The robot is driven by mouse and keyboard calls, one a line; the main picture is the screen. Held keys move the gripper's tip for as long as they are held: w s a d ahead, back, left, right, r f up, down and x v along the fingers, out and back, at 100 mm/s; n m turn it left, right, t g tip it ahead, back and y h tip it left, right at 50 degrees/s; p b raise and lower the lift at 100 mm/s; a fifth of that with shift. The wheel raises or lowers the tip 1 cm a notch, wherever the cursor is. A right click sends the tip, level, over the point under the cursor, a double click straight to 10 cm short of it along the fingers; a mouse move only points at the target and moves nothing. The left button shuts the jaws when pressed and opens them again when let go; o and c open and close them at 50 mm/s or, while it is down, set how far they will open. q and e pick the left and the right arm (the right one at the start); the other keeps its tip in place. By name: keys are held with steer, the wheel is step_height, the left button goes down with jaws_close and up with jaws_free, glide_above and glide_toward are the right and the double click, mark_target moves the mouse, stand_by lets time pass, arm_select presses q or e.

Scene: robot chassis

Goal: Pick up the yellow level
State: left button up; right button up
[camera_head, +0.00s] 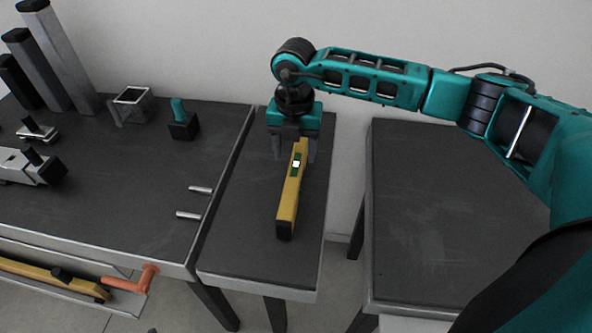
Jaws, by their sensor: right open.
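The yellow level (288,200) lies lengthwise on the narrow dark middle table, with a green vial window near its far end and a dark cap on its near end. My right gripper (294,155) comes down from above at the far end of the level. Its fingers are open, one to the left of the level and one to the right. Whether the fingers touch the level cannot be told. My left gripper is not in view.
The left table (130,190) holds a square metal tube (133,104), a teal-handled tool (181,122), two metal pins and tall grey posts (62,55). An orange handle (132,279) sticks out below its front edge. The right table (440,215) is bare.

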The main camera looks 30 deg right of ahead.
mark_target(296, 164)
steer(key=f, duration=0.7)
steer(key=shift+w+d+f, duration=0.15)
steer(key=shift+d+f, duration=0.05)
steer(key=shift+f, duration=0.15)
steer(key=shift+r, duration=0.1)
jaws_close()
